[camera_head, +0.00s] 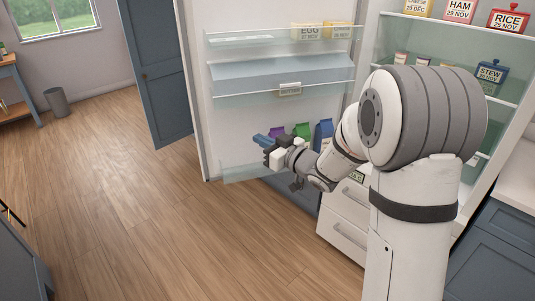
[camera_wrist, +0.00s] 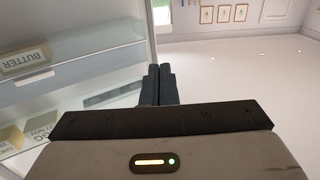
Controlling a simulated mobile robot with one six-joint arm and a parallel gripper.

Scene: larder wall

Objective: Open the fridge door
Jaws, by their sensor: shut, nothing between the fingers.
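The fridge door (camera_head: 193,90) stands wide open in the head view, its inner side with clear shelves facing me. Its shelves and free edge (camera_wrist: 151,22) also show at the left in the wrist view. My gripper (camera_head: 260,138) is shut and empty, in front of the door's lower inner shelf. In the wrist view its fingers (camera_wrist: 159,84) are together, pointing past the door's edge toward the open room. I cannot tell whether the gripper touches the door. The door's handle is not visible. My arm hides part of the fridge interior.
Fridge shelves at the right hold labelled goods, including a rice box (camera_head: 509,20) and a blue stew container (camera_head: 491,76). White drawers (camera_head: 345,235) sit below. A blue room door (camera_head: 157,70) stands beyond the fridge door. The wooden floor (camera_head: 130,200) at the left is clear.

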